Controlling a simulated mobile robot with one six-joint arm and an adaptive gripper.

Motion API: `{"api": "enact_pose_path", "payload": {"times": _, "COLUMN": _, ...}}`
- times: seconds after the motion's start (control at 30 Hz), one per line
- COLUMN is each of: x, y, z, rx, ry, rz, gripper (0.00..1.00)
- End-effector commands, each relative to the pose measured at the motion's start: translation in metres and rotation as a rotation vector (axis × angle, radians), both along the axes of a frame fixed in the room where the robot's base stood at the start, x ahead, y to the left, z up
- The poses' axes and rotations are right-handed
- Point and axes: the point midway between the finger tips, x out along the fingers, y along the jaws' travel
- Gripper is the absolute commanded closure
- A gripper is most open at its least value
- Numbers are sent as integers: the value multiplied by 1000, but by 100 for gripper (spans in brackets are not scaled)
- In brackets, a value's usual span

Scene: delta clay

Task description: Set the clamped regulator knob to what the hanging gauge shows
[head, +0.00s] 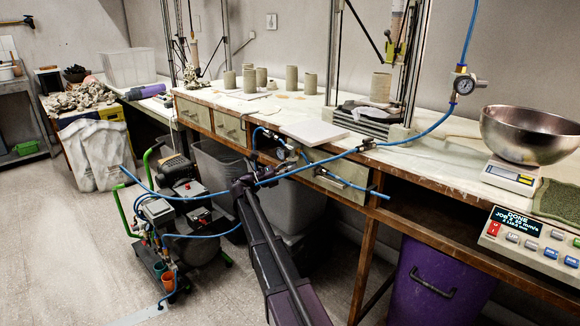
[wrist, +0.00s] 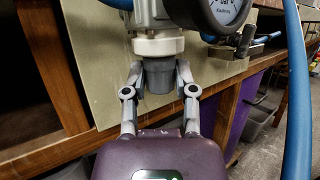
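The hanging gauge (head: 464,84) is a small round white dial on a blue hose, above the right part of the bench; its reading is too small to make out. The clamped regulator is at the bench's front edge, with its own dial (head: 282,152). In the wrist view that dark-rimmed dial (wrist: 222,10) is cut off by the top edge, so its needle cannot be read. The grey regulator knob (wrist: 159,78) is below a white collar (wrist: 158,45). My gripper (wrist: 160,80) has one finger on each side of the knob, seemingly touching it. The head view shows my gripper (head: 250,182) small and dark.
Blue hoses (head: 330,160) cross in front of the bench. A compressor cart (head: 180,215) stands on the floor to the left. A purple bin (head: 430,285) is under the bench. A steel bowl (head: 530,135) on a scale and a control box (head: 530,238) are at right.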

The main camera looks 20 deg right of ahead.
Motion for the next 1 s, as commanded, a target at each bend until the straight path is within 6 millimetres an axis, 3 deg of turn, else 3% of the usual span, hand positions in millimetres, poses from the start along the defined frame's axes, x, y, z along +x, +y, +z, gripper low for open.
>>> {"api": "enact_pose_path", "payload": {"times": 0.47, "x": -3, "y": -1, "z": 0, "rx": -1, "ry": 0, "rz": 61, "gripper": 100}}
{"api": "enact_pose_path", "payload": {"times": 1.0, "x": -8, "y": -1, "z": 0, "rx": -1, "ry": 1, "rz": 459, "gripper": 100}}
